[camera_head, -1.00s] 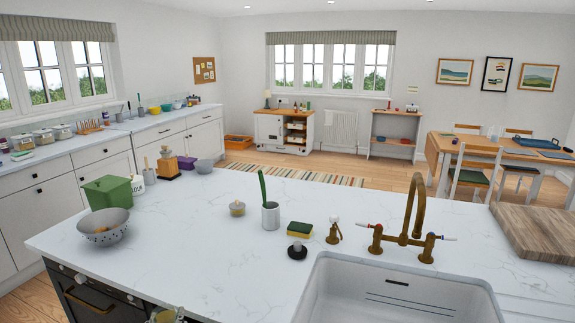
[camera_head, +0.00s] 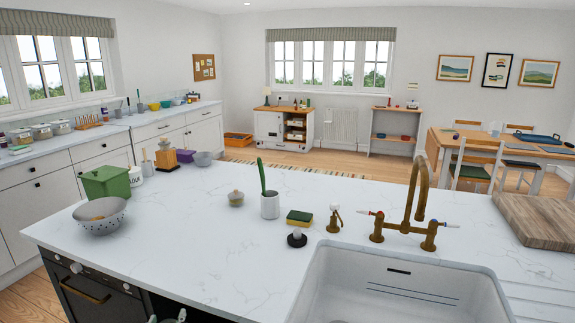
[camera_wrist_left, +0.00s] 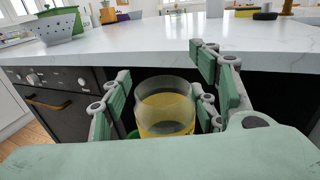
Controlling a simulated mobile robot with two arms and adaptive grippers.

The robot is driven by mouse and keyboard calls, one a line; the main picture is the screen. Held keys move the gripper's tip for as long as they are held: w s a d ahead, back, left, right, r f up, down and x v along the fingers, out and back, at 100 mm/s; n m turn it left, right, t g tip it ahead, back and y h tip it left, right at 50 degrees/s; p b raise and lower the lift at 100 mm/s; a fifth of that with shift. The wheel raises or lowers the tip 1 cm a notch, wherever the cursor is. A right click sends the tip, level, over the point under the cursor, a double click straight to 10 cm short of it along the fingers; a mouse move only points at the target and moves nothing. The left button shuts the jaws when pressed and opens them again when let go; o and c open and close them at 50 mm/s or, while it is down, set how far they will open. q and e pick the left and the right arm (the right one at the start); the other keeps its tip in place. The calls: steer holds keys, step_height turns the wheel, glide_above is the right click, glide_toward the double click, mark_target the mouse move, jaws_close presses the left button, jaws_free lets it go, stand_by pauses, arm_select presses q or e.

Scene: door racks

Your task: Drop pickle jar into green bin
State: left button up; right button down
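The pickle jar (camera_wrist_left: 164,108) is a clear, round jar with yellow content. In the left wrist view it stands upright between the green-padded fingers of my left gripper (camera_wrist_left: 163,100), which appear shut on it. It is in front of the dark cabinet side, below the countertop level. The green bin (camera_head: 106,182), box-shaped with what looks like a lid on top, sits at the counter's far left. It also shows in the left wrist view (camera_wrist_left: 62,18). My right gripper is not in view.
A grey colander (camera_head: 100,216) stands just in front of the green bin. A white crock (camera_head: 136,175) is beside the bin. The marble countertop (camera_head: 185,235) is clear in its left middle. Its front edge and the dark oven front (camera_wrist_left: 55,98) are close to my left gripper.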

arm_select(q)
steer(key=shift+o, duration=1.4)
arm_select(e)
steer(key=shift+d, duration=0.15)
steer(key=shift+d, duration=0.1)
arm_select(q)
steer(key=s, duration=1.2)
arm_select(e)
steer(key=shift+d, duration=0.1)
arm_select(q)
steer(key=shift+d+r, duration=0.1)
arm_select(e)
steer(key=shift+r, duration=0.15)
